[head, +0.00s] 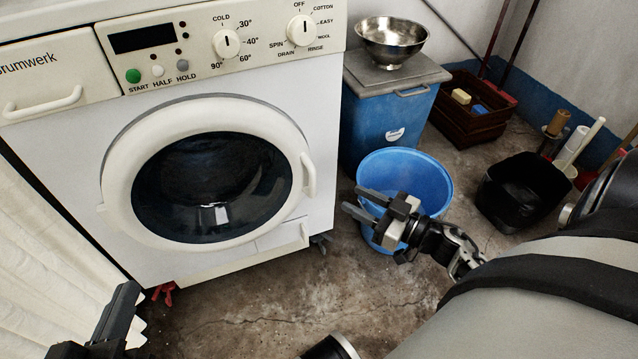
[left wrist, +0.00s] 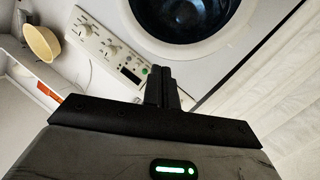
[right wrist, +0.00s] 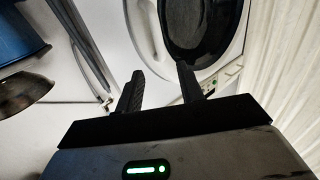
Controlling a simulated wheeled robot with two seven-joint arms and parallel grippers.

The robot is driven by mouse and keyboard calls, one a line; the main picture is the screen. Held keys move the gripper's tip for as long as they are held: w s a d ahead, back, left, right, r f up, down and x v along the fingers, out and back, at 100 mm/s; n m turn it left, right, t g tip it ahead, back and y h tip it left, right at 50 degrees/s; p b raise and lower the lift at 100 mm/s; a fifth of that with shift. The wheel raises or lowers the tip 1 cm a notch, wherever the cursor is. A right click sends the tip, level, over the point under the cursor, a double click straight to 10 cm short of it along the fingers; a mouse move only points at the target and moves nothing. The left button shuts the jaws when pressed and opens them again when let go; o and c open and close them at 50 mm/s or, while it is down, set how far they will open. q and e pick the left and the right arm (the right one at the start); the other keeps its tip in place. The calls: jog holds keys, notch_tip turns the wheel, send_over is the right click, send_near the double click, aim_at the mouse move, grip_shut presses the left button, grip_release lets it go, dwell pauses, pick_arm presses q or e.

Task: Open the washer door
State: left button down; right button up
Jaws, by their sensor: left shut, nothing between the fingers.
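The white washer (head: 320,110) has a round door (head: 125,200) with a white ring and dark glass; it looks closed. The door handle (head: 309,176) is a white upright bar on the ring's right side. My right gripper (head: 358,203) is open and empty, to the right of the handle and apart from it, over a blue bucket. Its spread fingers (right wrist: 160,72) also show in the right wrist view. My left gripper (head: 127,292) is shut and empty at the lower left; the left wrist view shows its fingers together (left wrist: 160,75) with the door glass (left wrist: 185,15) beyond.
The blue bucket (head: 430,175) stands right of the washer. Behind it is a blue box (head: 370,125) with a metal bowl (head: 393,40) on its lid. A black tub (head: 522,190) and a brown crate (head: 460,118) are farther right. A white curtain (head: 50,265) hangs at left. Floor before the washer is mostly clear.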

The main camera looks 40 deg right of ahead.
aim_at(315, 180)
pick_arm(q)
jog(key=shift+w+d+r+t+h+b, duration=0.1)
jog(key=shift+w+r+t+h+b, duration=0.15)
jog(key=shift+r+b, duration=0.3)
jog(key=shift+w+r+t+h+b, duration=0.15)
jog(key=shift+r+t+h+b, duration=0.2)
jog(key=shift+b, duration=0.35)
pick_arm(e)
jog(key=x, duration=1)
jog(key=shift+w, duration=0.2)
jog(key=shift+a, duration=0.15)
jog(key=shift+f, duration=0.1)
grip_shut()
jog(key=shift+s, duration=0.1)
